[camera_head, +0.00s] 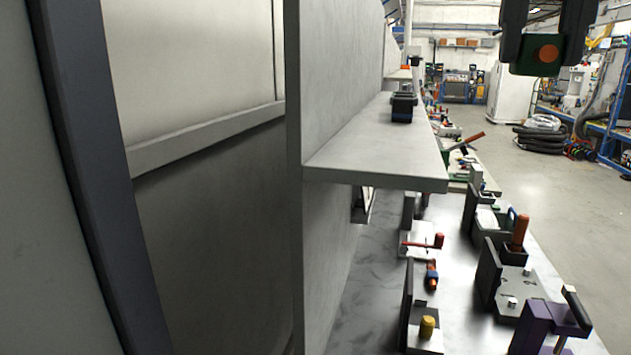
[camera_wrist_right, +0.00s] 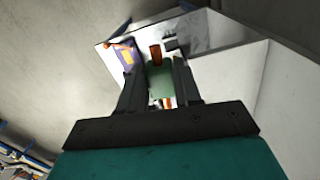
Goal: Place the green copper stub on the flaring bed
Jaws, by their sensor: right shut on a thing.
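My right gripper (camera_head: 545,40) hangs at the top right of the head view. It is shut on the green copper stub (camera_head: 537,56), whose round orange end faces the camera. In the right wrist view the stub's green body (camera_wrist_right: 160,80) sits between the two dark fingers, with its copper end (camera_wrist_right: 155,54) sticking out beyond them. The stub is held in the air, above and right of the workbench (camera_head: 452,235). I cannot tell for certain which bench fixture is the flaring bed. My left gripper is not in view.
Several fixtures stand along the bench, including a purple one (camera_head: 545,325), a grey plate fixture (camera_head: 515,285) and one with a yellow knob (camera_head: 428,327). A grey shelf (camera_head: 375,150) with a dark block (camera_head: 402,108) juts out over the bench. Open floor (camera_head: 590,240) lies right.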

